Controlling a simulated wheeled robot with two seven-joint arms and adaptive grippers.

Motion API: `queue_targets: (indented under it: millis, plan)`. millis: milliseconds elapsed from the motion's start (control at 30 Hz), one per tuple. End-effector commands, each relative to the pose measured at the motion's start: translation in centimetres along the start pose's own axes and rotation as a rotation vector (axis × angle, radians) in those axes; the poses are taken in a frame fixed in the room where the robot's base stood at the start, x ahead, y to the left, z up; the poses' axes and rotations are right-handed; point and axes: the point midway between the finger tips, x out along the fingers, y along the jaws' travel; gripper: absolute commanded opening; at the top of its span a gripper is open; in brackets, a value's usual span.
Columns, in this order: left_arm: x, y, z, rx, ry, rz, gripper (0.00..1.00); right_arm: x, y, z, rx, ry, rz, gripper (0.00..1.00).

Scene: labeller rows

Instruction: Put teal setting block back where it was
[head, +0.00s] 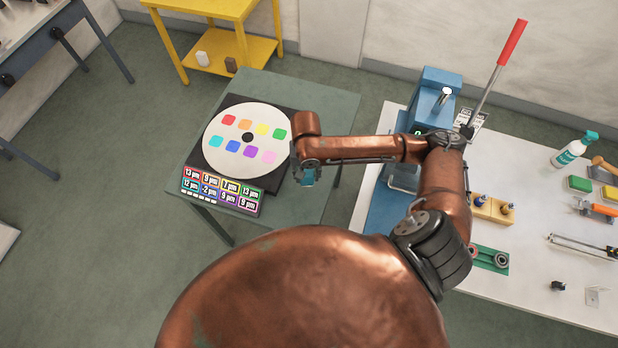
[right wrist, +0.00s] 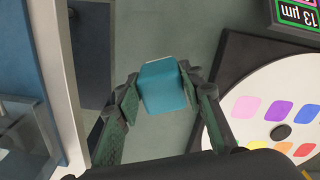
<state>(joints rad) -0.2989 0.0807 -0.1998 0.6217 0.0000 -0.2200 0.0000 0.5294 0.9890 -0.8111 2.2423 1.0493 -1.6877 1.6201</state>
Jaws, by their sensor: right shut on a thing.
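The teal setting block (right wrist: 163,87) is held between the two fingers of my right gripper (right wrist: 160,95) in the right wrist view. In the head view the teal block (head: 307,177) hangs below my right gripper (head: 307,168), just right of the black plate's edge. The round white disc (head: 233,158) on the black base carries several coloured patches, among them a teal one (head: 216,141) at its left. A label panel (head: 222,191) with coloured micrometre values lies along the base's front edge. My left gripper is not in view.
The grey-green table (head: 320,102) holds the disc. To the right, a white bench (head: 575,225) carries a blue press (head: 433,95) with a red-handled lever, a spray bottle (head: 574,149) and several tools. A yellow shelf (head: 240,50) stands behind.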

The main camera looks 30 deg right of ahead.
Motion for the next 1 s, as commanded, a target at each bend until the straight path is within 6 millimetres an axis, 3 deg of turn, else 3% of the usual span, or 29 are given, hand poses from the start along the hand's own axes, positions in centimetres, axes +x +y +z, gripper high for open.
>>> queue_targets:
  millis: [267, 467, 833, 867, 1000]
  plan:
    - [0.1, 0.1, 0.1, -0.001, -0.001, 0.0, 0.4, 1.6, 0.7, -1.3, 0.003, 0.001, 0.001, 0.13]
    - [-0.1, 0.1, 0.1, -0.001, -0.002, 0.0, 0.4, 4.4, 0.7, -1.2, 0.0, 0.001, 0.0, 0.13]
    - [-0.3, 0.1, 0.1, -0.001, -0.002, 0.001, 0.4, 4.8, 0.6, -1.1, 0.0, 0.001, 0.0, 0.13]
    - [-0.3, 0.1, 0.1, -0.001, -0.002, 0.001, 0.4, 4.8, 0.7, -1.1, 0.0, 0.001, 0.0, 0.38]
    - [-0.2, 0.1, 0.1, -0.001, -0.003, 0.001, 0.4, 4.8, 0.7, -1.1, 0.0, 0.001, 0.0, 0.47]
